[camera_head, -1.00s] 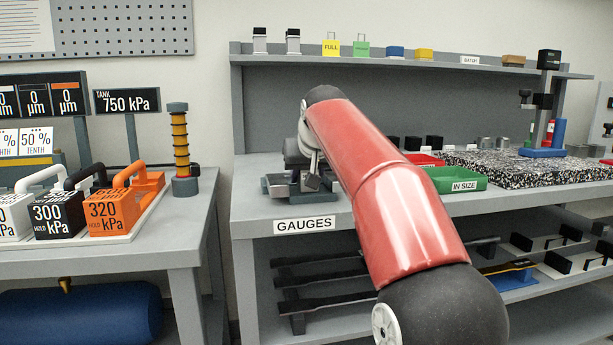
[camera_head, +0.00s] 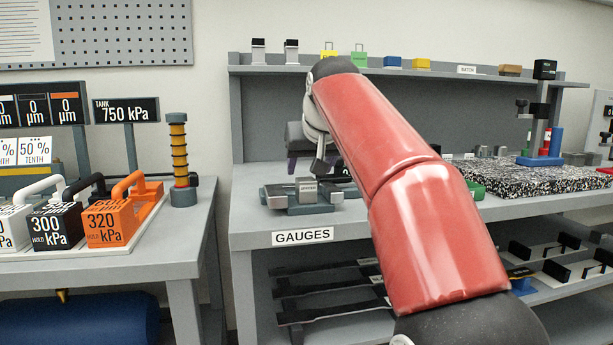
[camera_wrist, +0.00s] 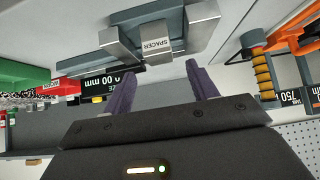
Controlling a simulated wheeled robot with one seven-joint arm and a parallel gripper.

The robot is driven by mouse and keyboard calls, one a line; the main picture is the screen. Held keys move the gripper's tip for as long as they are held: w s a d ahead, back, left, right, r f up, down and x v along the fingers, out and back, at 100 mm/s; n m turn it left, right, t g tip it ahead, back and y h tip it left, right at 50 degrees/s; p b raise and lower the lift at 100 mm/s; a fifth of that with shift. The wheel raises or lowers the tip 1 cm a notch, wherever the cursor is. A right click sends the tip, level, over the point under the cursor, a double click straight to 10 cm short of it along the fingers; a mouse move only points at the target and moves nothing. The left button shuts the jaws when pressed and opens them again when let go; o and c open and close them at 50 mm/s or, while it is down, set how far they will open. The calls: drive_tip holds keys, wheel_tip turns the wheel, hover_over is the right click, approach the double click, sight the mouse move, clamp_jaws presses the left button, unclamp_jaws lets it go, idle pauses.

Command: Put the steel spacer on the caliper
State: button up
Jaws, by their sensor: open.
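The steel spacer (camera_head: 307,187), a small grey block labelled SPACER, sits on the caliper (camera_head: 284,203) at the front of the bench, above the GAUGES label. In the wrist view the spacer (camera_wrist: 156,44) lies between the two metal jaws of the caliper (camera_wrist: 202,30). Whether it touches both jaws is hard to tell. My gripper (camera_wrist: 161,72) is open and empty, its purple fingers apart and clear of the spacer.
A dark 0.00 mm display (camera_wrist: 102,82) stands close to my gripper in the wrist view. A speckled slab (camera_head: 540,178) with a gauge stand is on the bench's right. Orange 320 kPa weight (camera_head: 108,224) and others stand on the left table. A shelf (camera_head: 430,72) runs above the bench.

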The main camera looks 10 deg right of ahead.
drive_tip(key=v, duration=0.4)
drive_tip(key=s+f+g, duration=0.3)
drive_tip(key=s+f, duration=2.6)
drive_tip(key=f, duration=0.4)
drive_tip(key=shift+s, duration=0.2)
